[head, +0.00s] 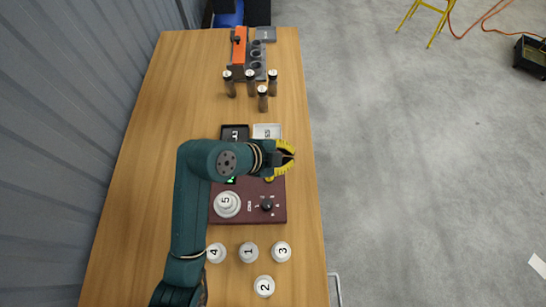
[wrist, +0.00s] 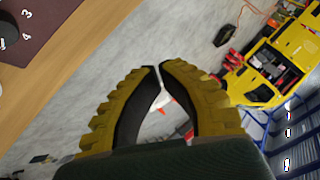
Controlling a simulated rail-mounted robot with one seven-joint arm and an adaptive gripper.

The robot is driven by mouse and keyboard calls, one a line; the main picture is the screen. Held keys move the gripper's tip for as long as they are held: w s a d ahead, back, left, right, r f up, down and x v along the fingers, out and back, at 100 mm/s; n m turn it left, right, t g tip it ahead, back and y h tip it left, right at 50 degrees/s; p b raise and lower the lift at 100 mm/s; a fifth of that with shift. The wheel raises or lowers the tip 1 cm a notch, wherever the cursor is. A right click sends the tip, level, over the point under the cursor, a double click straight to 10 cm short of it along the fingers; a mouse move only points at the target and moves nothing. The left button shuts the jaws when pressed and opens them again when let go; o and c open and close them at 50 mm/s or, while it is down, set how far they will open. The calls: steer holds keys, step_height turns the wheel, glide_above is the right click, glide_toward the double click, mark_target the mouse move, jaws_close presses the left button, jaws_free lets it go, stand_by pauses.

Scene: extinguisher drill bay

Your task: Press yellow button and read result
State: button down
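A maroon device (head: 245,214) lies on the wooden table in the head view. It has a black knob (head: 267,204) ringed by numbers, and a round white piece marked 5 (head: 227,203) sits on it. A small green-lit display (head: 231,180) shows partly under my arm; its reading is not legible. A bit of yellow (head: 269,179) shows at the device's upper edge beside my gripper; I cannot tell if it is the button. My gripper (head: 291,157) has yellow fingers, is above the table's right side and holds nothing. In the wrist view its fingertips (wrist: 159,66) meet or nearly meet.
White pieces marked 1 (head: 248,252), 2 (head: 264,286), 3 (head: 281,252) and 4 (head: 216,252) stand below the device. A black tray (head: 235,131) and white tray (head: 267,130) lie above it. Several capped vials (head: 263,98) stand by a rack (head: 257,55). Open floor lies right.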

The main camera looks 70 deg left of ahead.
steer(key=shift+n+y, duration=0.4)
steer(key=shift+n, duration=0.4)
steer(key=s+a+f, duration=0.1)
steer(key=s+f+b, duration=0.1)
steer(key=s+a+f, duration=0.1)
steer(key=s, duration=0.1)
steer(key=shift+a+f, duration=0.3)
step_height(320, 180, down, 9)
steer(key=b, duration=0.7)
steer(key=shift+r+b, duration=0.1)
steer(key=shift+b, duration=0.25)
steer(key=shift+f, duration=0.4)
